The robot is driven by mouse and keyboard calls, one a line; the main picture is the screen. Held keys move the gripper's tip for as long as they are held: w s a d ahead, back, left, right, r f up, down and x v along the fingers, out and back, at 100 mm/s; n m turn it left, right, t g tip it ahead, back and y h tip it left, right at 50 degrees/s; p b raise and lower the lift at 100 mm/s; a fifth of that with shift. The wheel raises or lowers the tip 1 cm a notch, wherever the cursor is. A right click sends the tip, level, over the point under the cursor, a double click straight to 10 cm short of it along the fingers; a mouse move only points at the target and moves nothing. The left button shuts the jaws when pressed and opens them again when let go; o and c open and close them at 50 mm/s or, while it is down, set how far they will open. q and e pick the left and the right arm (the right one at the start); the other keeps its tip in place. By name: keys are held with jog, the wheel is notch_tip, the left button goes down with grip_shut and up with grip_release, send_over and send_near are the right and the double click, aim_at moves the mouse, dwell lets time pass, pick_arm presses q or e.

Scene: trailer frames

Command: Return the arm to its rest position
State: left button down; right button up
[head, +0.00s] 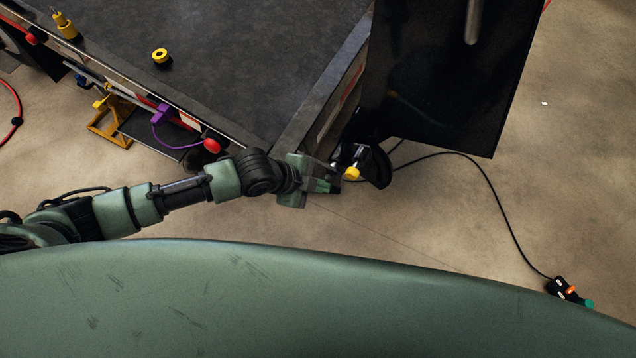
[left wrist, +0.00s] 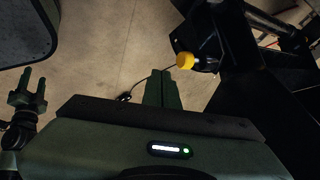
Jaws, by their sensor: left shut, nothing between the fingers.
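My left gripper (head: 325,185) is at the front corner of the trailer in the head view. Its green fingers are together and empty; they also show shut in the left wrist view (left wrist: 162,88). The left arm reaches in from the left, with the elbow links stretched out below the trailer's side. A yellow knob (head: 352,173) on a dark fitting is just right of the fingertips in the head view; I cannot tell whether they touch. The knob (left wrist: 185,60) looks apart from the fingers in the left wrist view. My right gripper (left wrist: 28,88) shows at the left there, its fingers apart.
The grey trailer bed (head: 230,60) fills the upper middle. A black upright panel (head: 450,80) stands right of the corner. A black cable runs across the floor to a plug (head: 568,291). A red ball (head: 211,146) and purple clamp (head: 161,114) are at the trailer's side.

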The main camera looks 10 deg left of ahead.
pick_arm(q)
jog(key=w+a+f+n+t+y, duration=0.2)
jog(key=w+a+f+n, duration=0.2)
jog(key=a+f+n, duration=0.45)
jog(key=s+a+f+n+y, duration=0.1)
jog(key=s+a+f, duration=0.15)
jog(key=f, duration=0.35)
jog(key=s+a+f+n+y, duration=0.1)
jog(key=s+a+f, duration=0.15)
jog(key=f, duration=0.25)
jog(key=s+a+f+n+g, duration=0.1)
jog(key=s+f, duration=0.4)
jog(key=s, duration=0.6)
jog(key=s+a+f+n+g+y, duration=0.1)
jog(key=s+f+n, duration=0.3)
jog(key=s, duration=0.7)
jog(key=s+a+f+n+g+y, duration=0.1)
jog(key=s+f, duration=0.5)
jog(key=s, duration=0.6)
jog(key=shift+a+f+n+g, duration=0.2)
jog(key=shift+a+n+g, duration=0.45)
jog(key=shift+a+g, duration=0.35)
jog(key=shift+d, duration=0.15)
